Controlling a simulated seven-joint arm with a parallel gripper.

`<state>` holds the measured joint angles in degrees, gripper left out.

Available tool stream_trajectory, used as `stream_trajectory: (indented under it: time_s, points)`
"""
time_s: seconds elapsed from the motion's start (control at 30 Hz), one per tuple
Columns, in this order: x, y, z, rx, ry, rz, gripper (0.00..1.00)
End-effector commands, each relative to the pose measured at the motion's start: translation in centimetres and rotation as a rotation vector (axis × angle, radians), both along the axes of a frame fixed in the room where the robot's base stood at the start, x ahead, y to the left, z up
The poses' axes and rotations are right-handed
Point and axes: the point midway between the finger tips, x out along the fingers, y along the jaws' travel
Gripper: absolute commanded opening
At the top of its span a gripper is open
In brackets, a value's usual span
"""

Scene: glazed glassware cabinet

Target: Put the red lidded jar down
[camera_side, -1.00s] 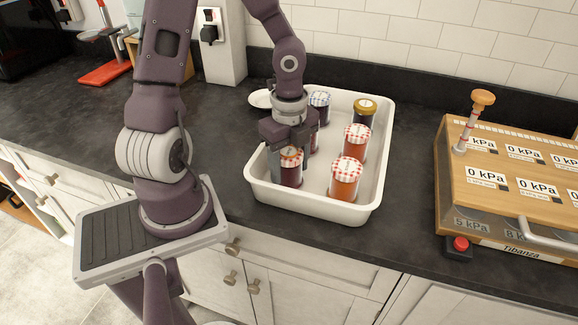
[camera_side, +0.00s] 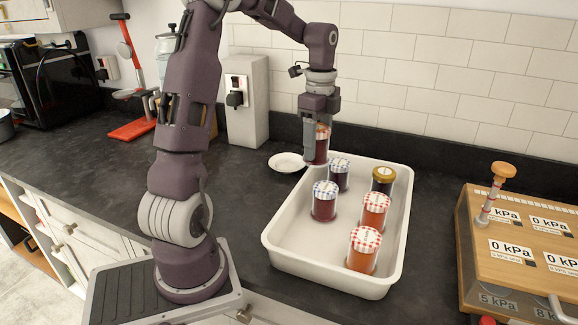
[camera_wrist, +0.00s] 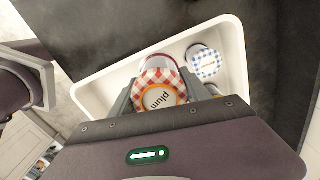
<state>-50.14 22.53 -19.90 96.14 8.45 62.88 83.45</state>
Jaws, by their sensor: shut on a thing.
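My gripper (camera_side: 320,152) is shut on a dark red jar (camera_side: 322,147) and holds it upright above the back left corner of the white tray (camera_side: 275,240). In the wrist view the jar's lid (camera_wrist: 158,98) is red-and-white checked with an orange ring and reads "plum". The gripper (camera_wrist: 160,95) has a finger on each side of it. The jar's lower part overlaps the tray's back rim in the side view; the exact gap below it cannot be told.
The tray holds blue-checked jars (camera_side: 325,200) (camera_side: 339,174), a gold-lidded dark jar (camera_side: 383,180) and red-checked jars (camera_side: 375,212) (camera_side: 363,250). Its front left is bare. A white saucer (camera_side: 286,162) lies left of the tray. A wooden gauge box (camera_side: 520,240) stands at right.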

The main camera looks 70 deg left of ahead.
Motion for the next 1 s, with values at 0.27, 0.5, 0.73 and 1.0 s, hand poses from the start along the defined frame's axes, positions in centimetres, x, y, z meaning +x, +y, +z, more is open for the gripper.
stream_trajectory:
  time_s: [0.27, 0.5, 0.73, 1.0]
  points:
    - [0.9, 15.5, -1.4, 0.001, 0.002, 0.312, 0.00]
    - [0.3, 19.8, -3.0, -0.002, 0.001, 0.383, 0.00]
    - [0.3, 19.8, -7.8, -0.002, -0.002, 0.384, 0.00]
    - [0.3, 19.8, -11.9, 0.001, -0.003, 0.383, 0.00]
